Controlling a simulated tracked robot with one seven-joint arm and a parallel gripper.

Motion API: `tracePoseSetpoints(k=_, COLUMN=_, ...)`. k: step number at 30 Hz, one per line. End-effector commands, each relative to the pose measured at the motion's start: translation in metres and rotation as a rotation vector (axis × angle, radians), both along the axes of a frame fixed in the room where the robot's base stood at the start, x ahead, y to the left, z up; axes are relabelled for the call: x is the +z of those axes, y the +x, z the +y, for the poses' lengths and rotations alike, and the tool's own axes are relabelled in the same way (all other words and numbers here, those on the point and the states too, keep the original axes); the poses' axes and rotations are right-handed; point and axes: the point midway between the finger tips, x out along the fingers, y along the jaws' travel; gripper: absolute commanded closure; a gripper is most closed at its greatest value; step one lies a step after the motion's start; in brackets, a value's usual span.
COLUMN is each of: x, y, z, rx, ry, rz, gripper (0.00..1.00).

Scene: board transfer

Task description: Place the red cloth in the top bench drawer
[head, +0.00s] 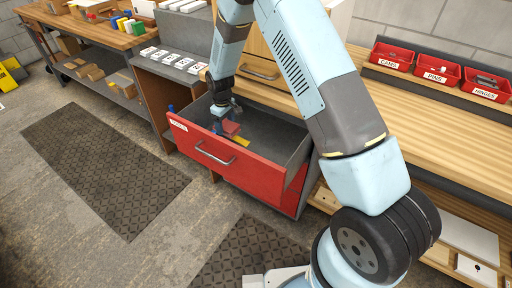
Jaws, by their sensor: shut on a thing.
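The top bench drawer (222,156) has a red front with a bar handle and a small white label, and it is pulled open. Its grey inside shows. My gripper (226,122) points down into the left part of the open drawer, and my arm comes from above. The red cloth (231,128) shows as a small red patch at my gripper's tips, inside the drawer opening. My gripper is shut on it. Whether the cloth touches the drawer floor, I cannot tell. My arm hides part of the bench behind.
Small blue and yellow items lie in the drawer near the cloth. Red bins labelled CAMS (392,57), PINS (436,74) and HINGES (486,88) stand on the bench at right. White numbered cards (166,58) lie on a grey surface at left. Dark mats (105,165) cover the floor.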

Motion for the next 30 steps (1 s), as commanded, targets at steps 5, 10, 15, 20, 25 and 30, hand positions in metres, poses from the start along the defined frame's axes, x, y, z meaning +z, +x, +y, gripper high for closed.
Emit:
tracePoseSetpoints(k=5, x=0.001, y=-0.02, z=-0.036, rx=-0.001, ry=-0.001, rz=0.002, gripper=0.65)
tracePoseSetpoints(k=10, x=0.001, y=-0.038, z=-0.067, rx=-0.002, ry=0.0, rz=0.001, gripper=0.65)
tracePoseSetpoints(k=15, x=0.001, y=-0.055, z=-0.097, rx=0.0, ry=-0.001, rz=0.002, gripper=0.65)
tracePoseSetpoints(k=20, x=0.001, y=-0.068, z=-0.119, rx=0.002, ry=0.0, rz=0.001, gripper=0.65)
tracePoseSetpoints(k=25, x=-0.009, y=-0.077, z=-0.133, rx=0.005, ry=-0.001, rz=0.003, gripper=0.65)
tracePoseSetpoints(k=30, x=-0.028, y=-0.076, z=-0.132, rx=0.003, ry=-0.001, rz=0.002, gripper=0.65)
